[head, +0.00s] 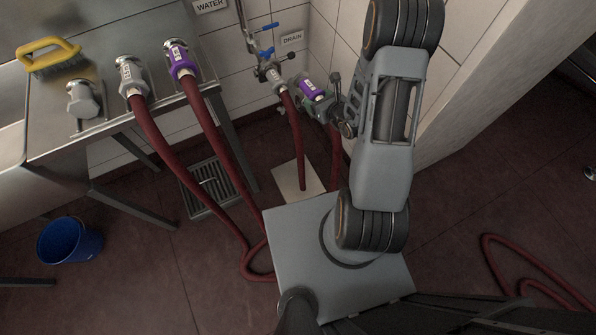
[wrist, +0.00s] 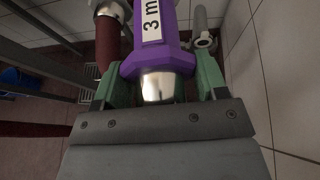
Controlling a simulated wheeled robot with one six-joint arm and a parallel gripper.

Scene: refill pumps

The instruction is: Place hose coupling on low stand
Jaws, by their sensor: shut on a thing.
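My gripper (wrist: 160,88) is shut on a purple hose coupling (wrist: 158,45). In the wrist view its green fingers clasp both sides, the silver end faces me, and the label reads "3 m", cut off. In the head view the held coupling (head: 312,89) is tilted beside the wall fittings, with its red hose hanging below. A pale square surface (head: 286,182) lies low under it, perhaps the low stand; the gripper is well above it. A red hose hangs in front of it.
Another purple coupling (head: 178,57) and a grey one (head: 130,74) sit on the metal bench (head: 50,130). A blue bucket (head: 69,241) and floor grate (head: 208,188) are at left.

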